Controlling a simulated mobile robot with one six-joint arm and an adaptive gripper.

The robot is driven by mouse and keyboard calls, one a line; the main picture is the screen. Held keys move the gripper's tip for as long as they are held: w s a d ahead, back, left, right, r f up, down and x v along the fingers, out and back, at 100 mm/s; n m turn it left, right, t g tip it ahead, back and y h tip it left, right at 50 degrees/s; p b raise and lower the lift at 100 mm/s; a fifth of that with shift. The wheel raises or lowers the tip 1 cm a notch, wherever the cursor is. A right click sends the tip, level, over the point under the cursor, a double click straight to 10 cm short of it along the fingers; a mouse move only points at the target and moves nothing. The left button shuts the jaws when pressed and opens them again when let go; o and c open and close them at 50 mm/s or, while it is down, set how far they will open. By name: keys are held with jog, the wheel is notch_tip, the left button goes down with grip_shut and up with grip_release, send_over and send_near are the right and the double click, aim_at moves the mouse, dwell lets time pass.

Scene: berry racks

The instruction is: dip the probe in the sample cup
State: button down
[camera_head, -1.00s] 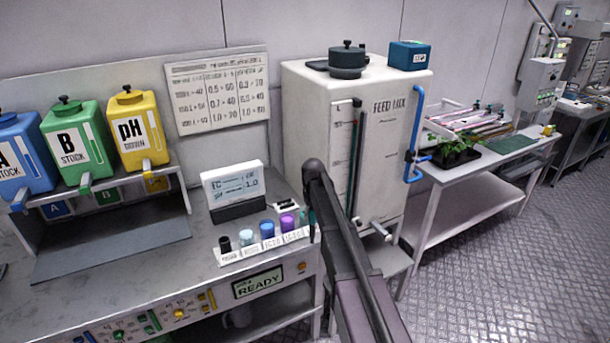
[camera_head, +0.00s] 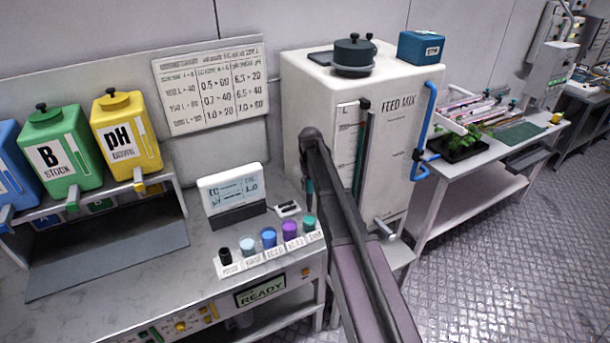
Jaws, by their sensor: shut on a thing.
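My gripper (camera_head: 307,172) shows small at the end of my arm, pointing down over the right end of the bench. It is shut on a slim dark teal probe (camera_head: 310,192), which hangs roughly upright; the fingers are mostly hidden by my arm. Below it a white labelled rack (camera_head: 228,271) holds a row of small cups: black (camera_head: 225,255), pale blue (camera_head: 248,245), blue (camera_head: 269,238), purple (camera_head: 289,229) and teal-green (camera_head: 309,223). The probe's tip appears just above the teal-green cup in the picture. The labels are too small to tell which is the sample cup.
A white EC meter (camera_head: 232,190) stands behind the rack, with a small white item (camera_head: 288,210) beside it. The tall FEED MIX tank (camera_head: 396,140) stands right behind my arm. Stock containers, green (camera_head: 60,155) and yellow (camera_head: 127,138), stand at left. The bench front left of the rack is clear.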

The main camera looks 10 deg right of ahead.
aim_at(310, 201)
jog(key=shift+w+d, duration=0.1)
jog(key=shift+w, duration=0.1)
jog(key=shift+f, duration=0.1)
dwell(0.4)
jog(key=shift+f+b, duration=0.35)
jog(key=shift+b, duration=0.2)
jog(key=shift+f+b, duration=3.9)
jog(key=shift+r, duration=0.1)
